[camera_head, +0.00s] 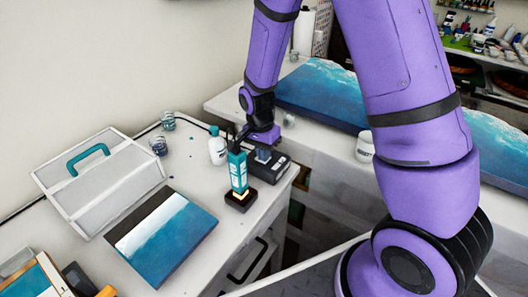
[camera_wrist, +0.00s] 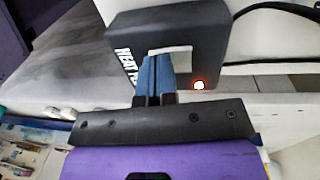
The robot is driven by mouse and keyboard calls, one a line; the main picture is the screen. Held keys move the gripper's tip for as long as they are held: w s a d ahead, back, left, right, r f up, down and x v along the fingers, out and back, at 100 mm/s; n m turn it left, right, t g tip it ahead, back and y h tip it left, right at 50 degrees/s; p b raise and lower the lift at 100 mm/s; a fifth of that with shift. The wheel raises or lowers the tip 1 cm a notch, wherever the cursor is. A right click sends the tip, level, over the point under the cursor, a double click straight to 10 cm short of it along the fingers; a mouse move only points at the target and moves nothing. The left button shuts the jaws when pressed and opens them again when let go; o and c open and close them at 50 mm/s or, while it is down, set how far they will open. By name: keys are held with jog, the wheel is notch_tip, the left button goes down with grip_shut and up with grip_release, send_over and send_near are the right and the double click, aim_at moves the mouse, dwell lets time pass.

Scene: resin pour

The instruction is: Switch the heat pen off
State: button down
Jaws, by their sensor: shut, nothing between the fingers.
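The heat pen's dark box (camera_head: 270,168) stands near the right edge of the white worktop. In the wrist view the box (camera_wrist: 205,35) fills the top middle, with part of its white "HEAT" lettering (camera_wrist: 125,66) showing at left. A small light (camera_wrist: 199,85) glows white with a red rim on its near face. My gripper (camera_head: 263,154) is at the box; its closed blue fingers (camera_wrist: 158,70) reach a pale plate (camera_wrist: 170,50) there. The fingers hide part of the plate, and I cannot tell the switch's position or whether they touch it.
A grey case (camera_head: 95,185) and a blue painted panel (camera_head: 170,240) lie further left. A black cable (camera_wrist: 275,9) runs right from the box.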

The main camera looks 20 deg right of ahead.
aim_at(256, 157)
jog(key=shift+s+f, duration=0.15)
jog(key=shift+f, duration=0.05)
jog(key=shift+w+a+r, duration=0.2)
jog(key=shift+w+a, duration=0.25)
jog(key=shift+w, duration=0.3)
jog(key=shift+r, duration=0.1)
jog(key=shift+w+r, duration=0.1)
jog(key=shift+r, duration=0.25)
notch_tip(256, 157, up, 13)
jog(key=w, duration=0.1)
jog(key=shift+a, duration=0.45)
jog(key=shift+r, duration=0.1)
